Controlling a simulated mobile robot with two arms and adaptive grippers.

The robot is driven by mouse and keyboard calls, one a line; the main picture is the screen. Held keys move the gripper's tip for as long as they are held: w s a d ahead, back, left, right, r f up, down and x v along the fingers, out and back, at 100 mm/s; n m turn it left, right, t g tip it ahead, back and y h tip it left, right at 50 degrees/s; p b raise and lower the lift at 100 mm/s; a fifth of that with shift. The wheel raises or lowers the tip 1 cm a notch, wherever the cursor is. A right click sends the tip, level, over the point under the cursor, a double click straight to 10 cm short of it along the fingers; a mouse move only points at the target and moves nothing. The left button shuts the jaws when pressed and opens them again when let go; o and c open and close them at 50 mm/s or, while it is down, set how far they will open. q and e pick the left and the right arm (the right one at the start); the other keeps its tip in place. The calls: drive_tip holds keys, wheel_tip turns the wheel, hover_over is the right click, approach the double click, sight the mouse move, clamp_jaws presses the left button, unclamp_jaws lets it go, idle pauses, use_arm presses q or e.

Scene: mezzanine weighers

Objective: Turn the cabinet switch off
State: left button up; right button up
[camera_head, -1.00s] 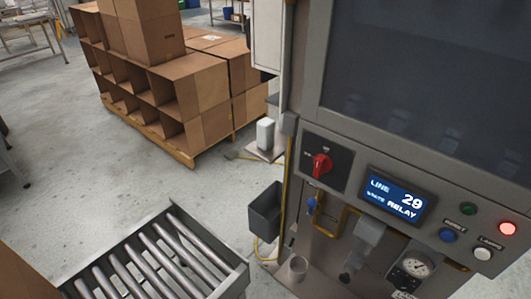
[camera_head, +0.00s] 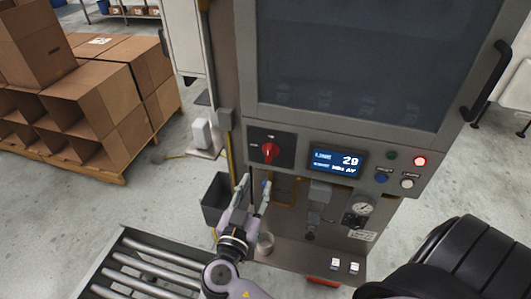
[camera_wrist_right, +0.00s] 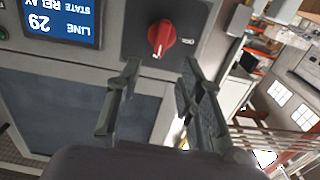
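The red rotary switch (camera_head: 269,151) sits on a dark square plate at the left of the cabinet's (camera_head: 300,135) control strip. Its handle looks close to upright; the small labels around it are unreadable. In the right wrist view, which is upside down, the red switch (camera_wrist_right: 161,38) shows just beyond the fingertips. My right gripper (camera_head: 254,182) is open and empty, below and slightly left of the switch in the head view. Its fingers (camera_wrist_right: 160,66) stand apart and do not visibly touch the knob. My left gripper is not in view.
Right of the switch are a blue display (camera_head: 338,162) reading 29, a lit red button (camera_head: 420,161) and a gauge (camera_head: 363,207). A grey bin (camera_head: 216,197) and a roller conveyor (camera_head: 150,270) lie at lower left. Stacked cardboard boxes (camera_head: 100,95) stand behind left.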

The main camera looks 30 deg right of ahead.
sight(268, 156)
drive_tip(key=p+x, duration=0.3)
drive_tip(key=x, duration=0.6)
drive_tip(key=shift+w+d, duration=0.25)
drive_tip(key=shift+w, duration=0.1)
drive_tip(key=shift+w+d, duration=0.35)
drive_tip(key=shift+c, duration=0.5)
clamp_jaws()
